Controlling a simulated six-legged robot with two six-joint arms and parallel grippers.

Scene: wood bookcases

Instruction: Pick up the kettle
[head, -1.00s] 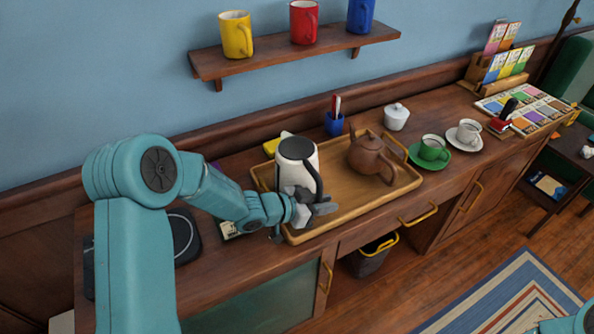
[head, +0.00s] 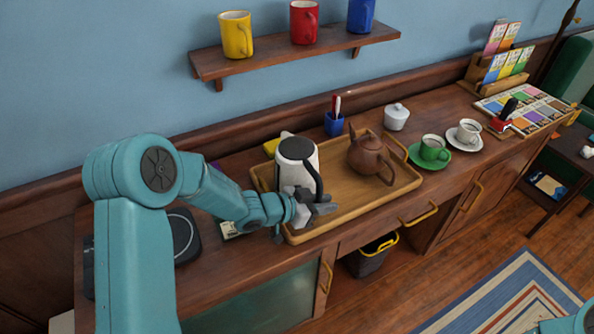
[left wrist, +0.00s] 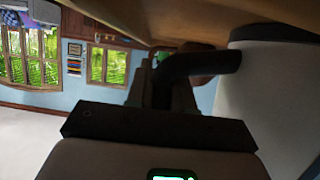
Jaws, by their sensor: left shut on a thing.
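The kettle (head: 297,168) is white with a black lid and a black handle. It stands upright at the left end of the wooden tray (head: 340,205). My left gripper (head: 318,207) is at the front of the kettle, shut on its black handle. In the left wrist view the handle (left wrist: 200,64) runs between the fingers (left wrist: 165,88), with the white kettle body (left wrist: 265,90) at the right. I cannot tell whether the kettle's base touches the tray. My right gripper is not in view; only a bit of my right arm shows at the bottom right.
A brown teapot (head: 368,157) stands on the tray right of the kettle. A green cup (head: 432,148), a white cup (head: 468,131), a sugar bowl (head: 396,117) and a blue pen cup (head: 334,124) are nearby. A black kettle base (head: 183,238) lies left. A shelf (head: 300,53) with mugs hangs above.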

